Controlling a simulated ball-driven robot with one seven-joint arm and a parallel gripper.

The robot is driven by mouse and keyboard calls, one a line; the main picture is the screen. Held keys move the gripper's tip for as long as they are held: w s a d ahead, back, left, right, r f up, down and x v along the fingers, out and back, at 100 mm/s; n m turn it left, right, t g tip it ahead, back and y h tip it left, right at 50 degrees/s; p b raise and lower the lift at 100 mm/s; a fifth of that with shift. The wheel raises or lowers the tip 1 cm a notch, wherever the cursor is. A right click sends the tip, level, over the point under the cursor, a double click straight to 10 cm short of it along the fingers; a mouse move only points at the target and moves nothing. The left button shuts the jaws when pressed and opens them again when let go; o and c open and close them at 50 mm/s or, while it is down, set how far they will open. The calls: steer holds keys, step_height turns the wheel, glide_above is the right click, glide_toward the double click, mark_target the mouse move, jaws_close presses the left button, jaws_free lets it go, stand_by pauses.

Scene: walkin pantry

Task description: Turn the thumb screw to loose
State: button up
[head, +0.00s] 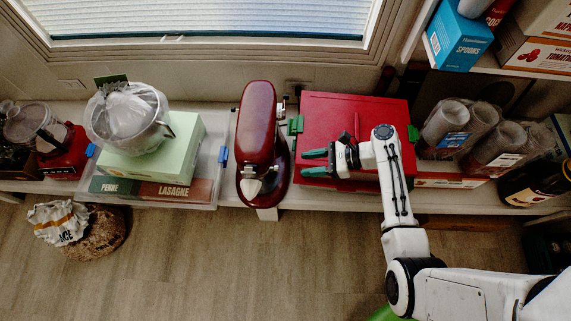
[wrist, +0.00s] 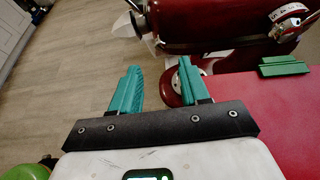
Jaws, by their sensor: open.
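A dark red stand mixer (head: 259,135) stands on the shelf left of my gripper (head: 314,163). It also shows at the top of the wrist view (wrist: 205,22). A silver knob with a marked white dial (wrist: 288,22) is on its side at the upper right there; I cannot tell whether it is the thumb screw or how it is set. My gripper, with two teal fingers (wrist: 158,88), is open and empty. It points at the mixer from the right, apart from it, above the front part of a red box.
The red box (head: 350,112) has green clips (head: 295,125) and stands right of the mixer. A green box (head: 158,150) with a wrapped bowl (head: 130,116) is to the left. Wrapped cups (head: 448,122) and a dark bottle (head: 535,186) are at right.

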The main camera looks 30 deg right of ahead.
mark_target(274, 168)
steer(key=b+x, duration=0.1)
steer(key=x, duration=0.7)
steer(key=shift+r, duration=0.1)
jaws_close()
